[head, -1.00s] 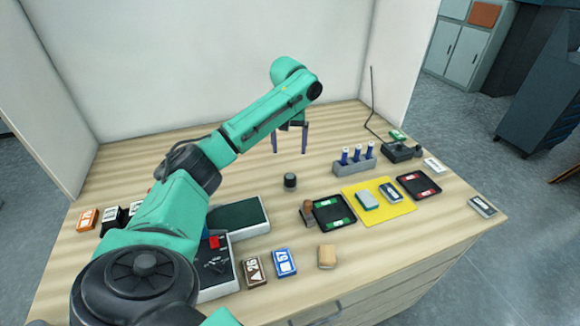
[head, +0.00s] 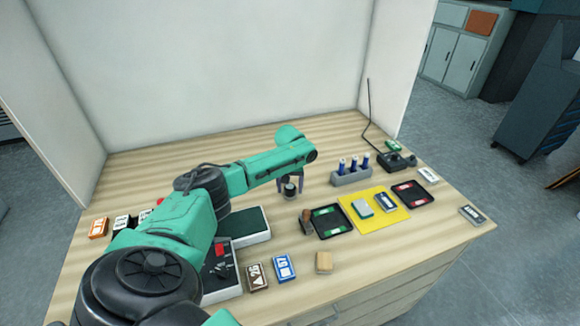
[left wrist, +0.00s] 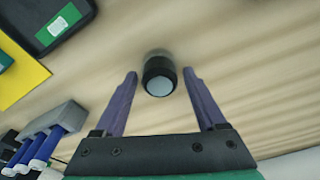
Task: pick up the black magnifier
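The black magnifier (head: 290,190) is a short black cylinder standing on the table, left of the black trays. In the left wrist view its round pale top (left wrist: 159,84) shows between the fingertips. My left gripper (head: 290,186) is open above and around it, with one purple finger on each side. In the left wrist view the left gripper (left wrist: 160,74) shows a gap between each finger and the magnifier. My right gripper is in no view.
A grey rack (head: 350,177) with blue-capped tubes stands to the right. A black tray with green labels (head: 331,234), a brown stamp (head: 306,222) and a yellow mat (head: 390,227) lie nearby. The table behind is clear.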

